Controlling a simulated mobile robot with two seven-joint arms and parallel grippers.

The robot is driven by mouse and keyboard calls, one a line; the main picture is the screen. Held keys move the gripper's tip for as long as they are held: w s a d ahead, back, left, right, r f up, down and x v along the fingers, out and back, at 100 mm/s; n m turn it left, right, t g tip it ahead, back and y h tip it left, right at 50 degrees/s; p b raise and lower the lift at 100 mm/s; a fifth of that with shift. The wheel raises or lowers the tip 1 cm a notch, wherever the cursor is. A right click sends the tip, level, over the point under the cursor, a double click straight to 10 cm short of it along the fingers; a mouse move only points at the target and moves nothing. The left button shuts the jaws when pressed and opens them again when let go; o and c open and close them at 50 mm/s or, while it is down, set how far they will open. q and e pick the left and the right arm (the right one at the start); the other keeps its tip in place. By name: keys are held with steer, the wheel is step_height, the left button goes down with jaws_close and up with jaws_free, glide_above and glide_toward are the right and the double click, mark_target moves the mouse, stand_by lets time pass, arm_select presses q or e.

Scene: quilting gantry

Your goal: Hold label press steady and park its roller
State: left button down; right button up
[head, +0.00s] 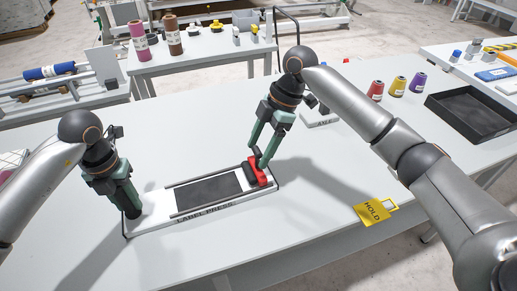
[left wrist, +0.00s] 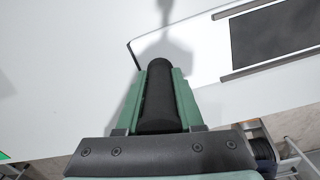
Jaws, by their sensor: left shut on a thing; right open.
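The label press (head: 160,207) is a long white base lying on the white table, with a dark pad (head: 208,192) between two rails. At its left end my left gripper (head: 129,203) is shut on an upright black grip post (left wrist: 157,95), seen between the green fingers in the left wrist view. The red and black roller (head: 257,172) sits at the right end of the press. My right gripper (head: 260,156) is open, its fingers reaching down at the roller's top; whether they touch it is unclear.
A yellow HOLD tag (head: 373,212) lies to the right of the press. Red, yellow and purple spools (head: 397,86) and an empty black tray (head: 472,114) stand further right. The table in front of the press is clear.

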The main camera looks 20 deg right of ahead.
arm_select(q)
steer(key=shift+s+a+f, duration=0.15)
steer(key=shift+f, duration=0.2)
arm_select(e)
steer(key=v, duration=1.1)
steer(key=shift+s+d+r, duration=0.1)
arm_select(q)
steer(key=c, duration=0.8)
jaws_free()
steer(key=shift+c, duration=0.2)
steer(key=o, duration=0.4)
steer(key=shift+r, duration=0.2)
